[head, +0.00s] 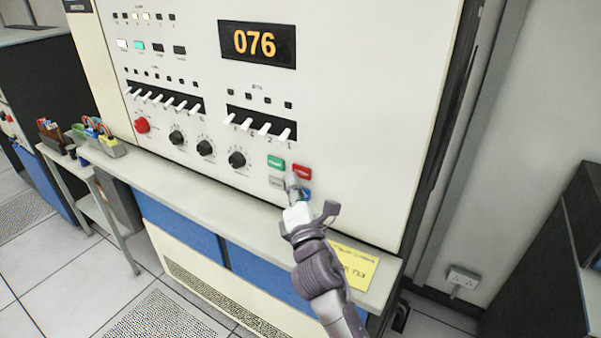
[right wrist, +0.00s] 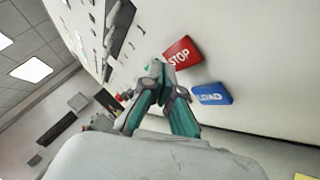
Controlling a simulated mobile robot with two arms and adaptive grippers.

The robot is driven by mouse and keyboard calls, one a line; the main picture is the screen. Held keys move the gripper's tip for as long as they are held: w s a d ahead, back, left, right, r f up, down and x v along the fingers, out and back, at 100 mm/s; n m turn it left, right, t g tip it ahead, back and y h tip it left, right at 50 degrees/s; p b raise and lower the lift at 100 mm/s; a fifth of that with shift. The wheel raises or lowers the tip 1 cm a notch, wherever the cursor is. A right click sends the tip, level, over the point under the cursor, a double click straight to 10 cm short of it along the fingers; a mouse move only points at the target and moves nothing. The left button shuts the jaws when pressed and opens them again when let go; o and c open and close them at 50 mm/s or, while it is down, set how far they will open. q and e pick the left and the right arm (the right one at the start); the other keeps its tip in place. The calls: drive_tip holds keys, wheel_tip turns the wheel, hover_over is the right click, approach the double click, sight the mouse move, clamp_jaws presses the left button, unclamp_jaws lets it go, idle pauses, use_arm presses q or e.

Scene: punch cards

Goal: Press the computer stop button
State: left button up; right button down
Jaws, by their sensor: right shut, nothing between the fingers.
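The computer (head: 330,85) is a tall cream panel with switches, knobs and an orange "076" display (head: 257,43). Its red stop button (head: 302,172) is at the lower right of the panel, and it reads STOP in the right wrist view (right wrist: 182,53). My right gripper (head: 292,180) is shut and empty, with its fingertips just below and left of the stop button. In the right wrist view the shut fingertips (right wrist: 156,68) are close to the button's left edge. I cannot tell whether they touch it. My left gripper is not in view.
A green button (head: 276,162) and a grey button (head: 276,182) are left of the stop button; a blue LOAD button (right wrist: 212,94) is below it. A red round button (head: 142,125) is farther left. A ledge (head: 190,175) with a yellow note (head: 353,266) runs below the panel.

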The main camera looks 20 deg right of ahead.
drive_tip(key=shift+d, duration=0.1)
drive_tip(key=shift+w+d, duration=0.25)
idle(0.3)
drive_tip(key=shift+w+d, duration=0.25)
drive_tip(key=shift+d, duration=0.1)
idle(0.7)
drive_tip(key=shift+s+a, duration=0.1)
drive_tip(key=shift+a, duration=0.05)
drive_tip(key=shift+s+a, duration=0.45)
drive_tip(key=shift+a, duration=0.05)
drive_tip(key=shift+a, duration=0.1)
idle(0.3)
drive_tip(key=s+a, duration=0.1)
drive_tip(key=a, duration=0.1)
drive_tip(key=s+a, duration=0.1)
drive_tip(key=s, duration=0.1)
drive_tip(key=shift+a, duration=0.4)
idle(0.5)
